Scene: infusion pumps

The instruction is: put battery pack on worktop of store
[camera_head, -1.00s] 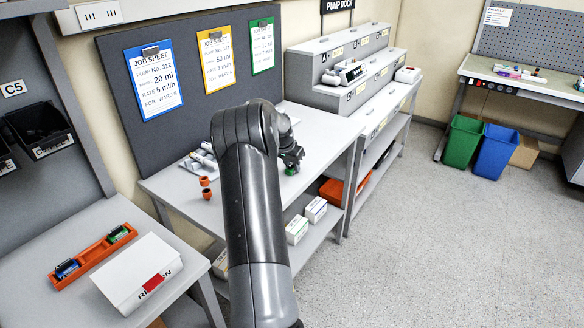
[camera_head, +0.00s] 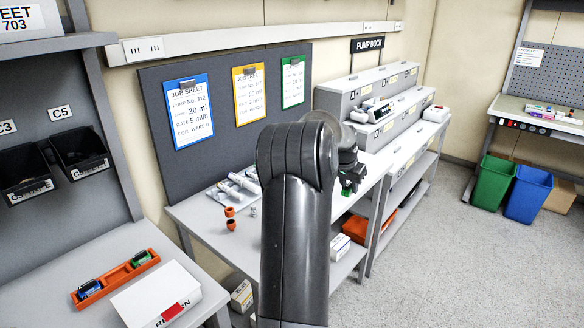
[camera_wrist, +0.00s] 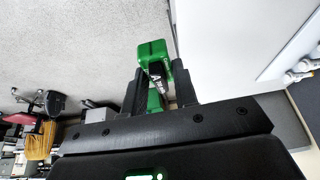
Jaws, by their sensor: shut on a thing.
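My gripper (camera_wrist: 160,88) is shut on a green and black battery pack (camera_wrist: 153,54), which stands out between the two dark fingers in the wrist view. In the head view my gripper (camera_head: 349,172) is partly hidden behind my arm, and a bit of the green pack (camera_head: 347,191) shows below it. The pack appears held in the air near the front edge of the middle bench. The left worktop (camera_head: 92,250), below shelving with bins labelled C3 and C5, may be the store's; I cannot read a store sign.
An orange tray (camera_head: 117,277) with blue and green packs and a white return box (camera_head: 156,296) stand on the left worktop. The middle bench (camera_head: 203,233) holds small orange parts and pale items. Pump dock shelves (camera_head: 340,105) stand behind. Floor at right is clear, with green and blue bins beyond.

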